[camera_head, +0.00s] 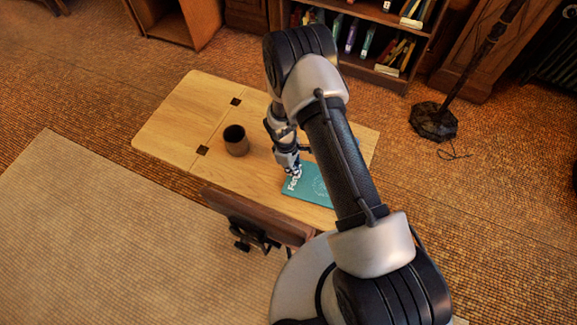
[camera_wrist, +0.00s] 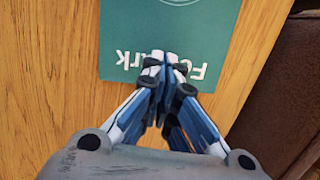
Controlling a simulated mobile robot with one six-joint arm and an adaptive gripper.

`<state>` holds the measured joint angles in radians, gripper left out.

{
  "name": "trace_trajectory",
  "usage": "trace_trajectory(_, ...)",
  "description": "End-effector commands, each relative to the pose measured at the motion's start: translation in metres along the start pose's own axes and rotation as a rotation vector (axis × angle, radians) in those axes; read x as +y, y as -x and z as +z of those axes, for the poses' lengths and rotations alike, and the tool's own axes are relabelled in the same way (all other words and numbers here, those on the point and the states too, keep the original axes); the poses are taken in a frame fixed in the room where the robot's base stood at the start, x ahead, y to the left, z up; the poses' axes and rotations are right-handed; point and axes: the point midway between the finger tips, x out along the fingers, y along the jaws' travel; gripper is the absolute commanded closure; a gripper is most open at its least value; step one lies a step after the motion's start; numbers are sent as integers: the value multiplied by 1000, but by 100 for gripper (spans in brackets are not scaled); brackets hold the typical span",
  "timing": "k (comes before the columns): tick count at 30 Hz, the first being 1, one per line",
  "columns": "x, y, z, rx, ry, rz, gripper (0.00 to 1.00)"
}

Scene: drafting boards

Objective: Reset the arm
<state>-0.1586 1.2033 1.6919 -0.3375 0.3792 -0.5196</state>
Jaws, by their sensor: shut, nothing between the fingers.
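My gripper (camera_head: 291,176) is over the near edge of a teal book (camera_head: 309,184) that lies flat on the light wooden table (camera_head: 181,108). In the wrist view my gripper (camera_wrist: 167,66) has its fingertips together with nothing between them, in front of the white lettering on the book (camera_wrist: 165,30). I cannot tell whether the fingertips touch the cover. My arm reaches across the right part of the table and hides some of the book and the table.
A dark brown cup (camera_head: 236,141) stands on the table left of my gripper. A brown chair (camera_head: 257,216) is at the table's near edge. A bookshelf (camera_head: 352,66) stands behind, and a dark lamp base (camera_head: 433,121) is on the floor at right. The table's left part is clear.

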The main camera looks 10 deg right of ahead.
Motion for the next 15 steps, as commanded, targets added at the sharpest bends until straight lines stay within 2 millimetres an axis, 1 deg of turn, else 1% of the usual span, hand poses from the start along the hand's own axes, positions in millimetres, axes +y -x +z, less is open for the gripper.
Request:
trace_trajectory(1, 0, 1, -7, 0, 1, 1, 100)
trace_trajectory(3, 0, 2, -14, 1, 1, 1, 100)
trace_trajectory(6, 0, 3, -18, 0, -1, -1, 100)
trace_trajectory(15, 0, 3, -20, 0, -1, -1, 100)
